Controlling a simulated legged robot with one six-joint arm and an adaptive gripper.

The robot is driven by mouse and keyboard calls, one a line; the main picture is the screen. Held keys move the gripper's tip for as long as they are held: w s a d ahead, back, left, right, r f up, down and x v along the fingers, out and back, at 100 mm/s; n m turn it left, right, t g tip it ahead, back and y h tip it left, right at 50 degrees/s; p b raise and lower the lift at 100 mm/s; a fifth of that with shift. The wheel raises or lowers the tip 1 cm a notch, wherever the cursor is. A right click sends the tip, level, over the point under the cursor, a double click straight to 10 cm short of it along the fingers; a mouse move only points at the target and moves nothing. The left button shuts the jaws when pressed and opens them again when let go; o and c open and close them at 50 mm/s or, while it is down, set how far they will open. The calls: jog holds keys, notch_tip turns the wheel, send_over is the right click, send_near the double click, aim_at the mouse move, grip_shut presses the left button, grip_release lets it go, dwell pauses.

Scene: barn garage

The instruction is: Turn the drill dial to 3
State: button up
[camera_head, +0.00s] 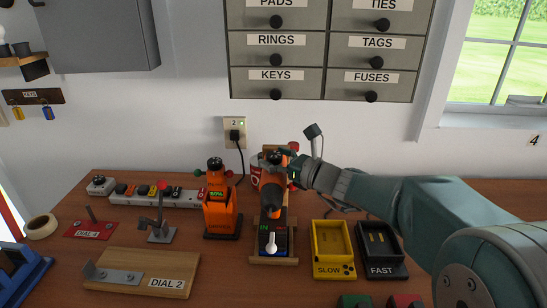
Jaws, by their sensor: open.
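The orange and black drill (273,197) stands on a wooden stand (273,260) at the middle of the bench.
Yellow SLOW (333,248) and black FAST (380,249) trays sit right. A DIAL 2 board (140,272) lies front left, and a power strip (160,195) behind. Labelled drawers (277,60) hang above.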

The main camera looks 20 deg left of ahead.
jog(key=v, duration=1.2)
